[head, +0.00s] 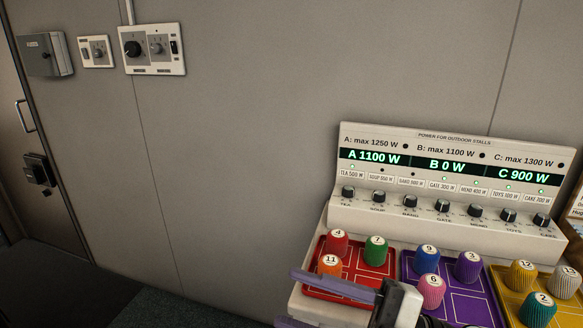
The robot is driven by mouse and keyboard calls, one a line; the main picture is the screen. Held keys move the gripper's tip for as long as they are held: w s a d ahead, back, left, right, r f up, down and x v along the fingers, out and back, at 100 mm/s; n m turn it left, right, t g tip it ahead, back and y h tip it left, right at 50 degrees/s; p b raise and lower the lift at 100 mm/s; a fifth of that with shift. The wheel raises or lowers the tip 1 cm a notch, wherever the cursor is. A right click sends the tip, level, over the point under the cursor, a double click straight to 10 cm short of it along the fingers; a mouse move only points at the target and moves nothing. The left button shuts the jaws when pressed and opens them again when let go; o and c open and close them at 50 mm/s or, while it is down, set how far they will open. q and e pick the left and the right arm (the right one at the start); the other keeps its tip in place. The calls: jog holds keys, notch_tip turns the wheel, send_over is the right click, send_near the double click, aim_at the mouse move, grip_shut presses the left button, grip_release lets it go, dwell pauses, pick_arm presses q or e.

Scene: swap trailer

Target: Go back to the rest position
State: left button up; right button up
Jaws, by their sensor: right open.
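The gate knob (442,206) is a small black knob below the "GATE 300 W" label, fourth from the left in the row on the white power panel (560,237). Its exact pointer direction is too small to tell. The panel display (383,157) reads A 1100 W, B 0 W and C 900 W. My right gripper (287,298) is at the bottom of the head view, its two purple fingers open, pointing left in front of the red tray. It is empty, apart from the knobs and lower left of the gate knob. My left gripper is out of view.
Red (322,243), purple (407,255) and yellow (497,275) trays holding numbered coloured pegs lie before the panel. Wall controls (152,49) hang at the upper left, with a door (30,130) at the far left.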

jog(key=w+d+f+m+t+h, duration=0.2)
jog(key=d+f+m+t+h, duration=0.4)
jog(key=f+m, duration=0.35)
jog(key=w+d+f+m+t+h, duration=0.1)
jog(key=d+f+m+t+h, duration=0.45)
jog(key=f+m+h, duration=0.45)
jog(key=s+d+f+m+g, duration=0.1)
jog(key=s+f+g, duration=0.3)
jog(key=s+f, duration=0.4)
jog(key=s+d+f+m+g+h, duration=0.1)
jog(key=s+f+m+g, duration=0.3)
jog(key=s+f, duration=0.4)
notch_tip(320, 180, down, 2)
jog(key=shift+d+f, duration=0.2)
jog(key=shift+d, duration=0.5)
jog(key=shift+c, duration=0.2)
